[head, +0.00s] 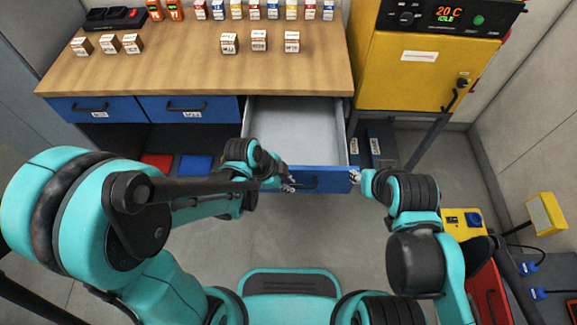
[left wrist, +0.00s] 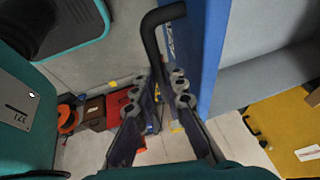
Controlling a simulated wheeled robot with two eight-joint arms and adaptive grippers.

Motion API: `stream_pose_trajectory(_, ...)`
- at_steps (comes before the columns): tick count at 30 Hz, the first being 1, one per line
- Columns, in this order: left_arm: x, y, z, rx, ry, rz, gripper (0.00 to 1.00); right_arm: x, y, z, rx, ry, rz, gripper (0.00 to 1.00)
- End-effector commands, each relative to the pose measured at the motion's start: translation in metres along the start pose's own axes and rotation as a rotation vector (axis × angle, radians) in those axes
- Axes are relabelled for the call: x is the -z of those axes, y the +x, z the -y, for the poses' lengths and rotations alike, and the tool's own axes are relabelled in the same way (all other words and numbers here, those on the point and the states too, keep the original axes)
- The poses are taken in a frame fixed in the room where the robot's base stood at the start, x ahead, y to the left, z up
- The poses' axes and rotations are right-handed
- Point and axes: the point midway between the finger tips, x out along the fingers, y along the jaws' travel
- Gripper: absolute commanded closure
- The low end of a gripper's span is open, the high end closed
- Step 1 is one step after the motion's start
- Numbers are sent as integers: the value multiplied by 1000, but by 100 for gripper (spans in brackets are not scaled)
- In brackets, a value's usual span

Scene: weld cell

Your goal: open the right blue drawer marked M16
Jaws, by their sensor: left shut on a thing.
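The right blue drawer (head: 335,179) is pulled far out of the workbench, and its grey inside (head: 297,130) is empty. Its label cannot be read here. My left gripper (head: 288,184) is at the drawer front, shut on the black drawer handle (head: 308,182). In the left wrist view the handle (left wrist: 160,18) runs down between the two fingers (left wrist: 166,85), beside the blue front (left wrist: 205,50). My right gripper (head: 355,176) is at the right end of the drawer front; its fingers are too small to judge, and I cannot tell whether it touches.
Two shut blue drawers (head: 188,108) are to the left in the wooden workbench (head: 190,65), which carries small boxes. A yellow oven (head: 412,70) on a stand is at the right. Red and blue bins (head: 195,165) lie below the bench. The floor before the drawer is clear.

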Motion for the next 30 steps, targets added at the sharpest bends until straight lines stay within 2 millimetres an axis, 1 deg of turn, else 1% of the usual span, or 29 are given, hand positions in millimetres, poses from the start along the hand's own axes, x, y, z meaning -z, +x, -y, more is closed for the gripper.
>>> stream_pose_trajectory(3, 1, -3, -14, 0, 1, 0, 100, 0, 0, 0, 0, 0, 0, 60)
stream_pose_trajectory(6, 1, -4, -20, 0, 0, 0, 100, 0, 0, 0, 0, 0, 0, 60)
stream_pose_trajectory(10, 2, -4, -23, 1, -1, 0, 100, 0, 0, 0, 0, 0, 0, 60)
stream_pose_trajectory(19, 2, -4, -23, 1, -1, -1, 100, 0, 0, 0, 0, 0, 0, 60)
stream_pose_trajectory(20, 2, -4, -23, 1, -1, -1, 81, 0, 0, 0, 0, 0, 0, 60)
stream_pose_trajectory(21, 2, -4, -23, 1, 0, -1, 80, 0, 0, 0, 0, 0, 0, 60)
stream_pose_trajectory(30, 2, -5, -23, 0, 0, -1, 80, 0, 0, 0, 0, 0, 0, 60)
